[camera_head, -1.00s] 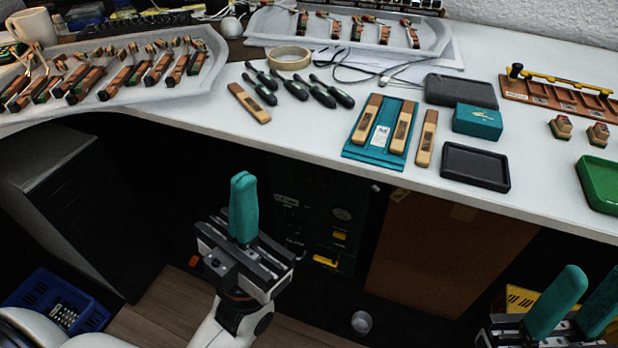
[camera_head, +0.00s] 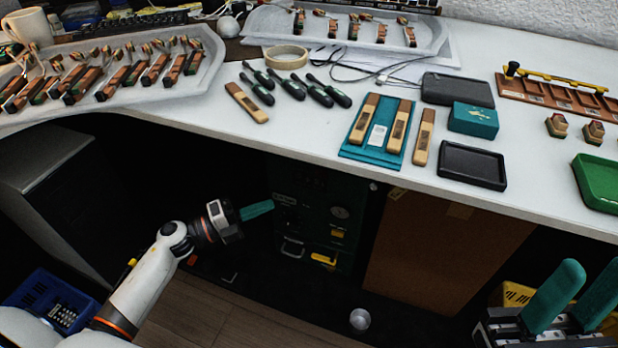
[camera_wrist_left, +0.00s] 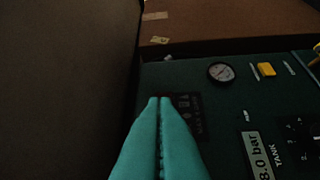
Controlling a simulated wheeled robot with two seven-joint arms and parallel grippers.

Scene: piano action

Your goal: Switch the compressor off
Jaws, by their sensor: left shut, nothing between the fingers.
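The compressor (camera_head: 340,195) is a dark green panel under the desk, with a round gauge (camera_head: 340,212) and yellow parts (camera_head: 324,259). My left gripper (camera_head: 272,206) is shut and empty, its teal fingers pointing at the panel's upper left. In the left wrist view the closed fingertips (camera_wrist_left: 160,100) overlap the edge of a dark marked plate (camera_wrist_left: 188,106) on the compressor; whether they touch it I cannot tell. That view also shows the gauge (camera_wrist_left: 221,72) and an "8.0 bar" label (camera_wrist_left: 262,155). I cannot make out the switch. My right gripper (camera_head: 592,265) is open at lower right.
The white desk (camera_head: 300,125) overhangs the compressor. A brown board (camera_head: 440,245) stands to its right and a dark cabinet (camera_head: 60,200) to the left. A blue crate (camera_head: 50,297) is on the floor. Tools and trays lie on the desk.

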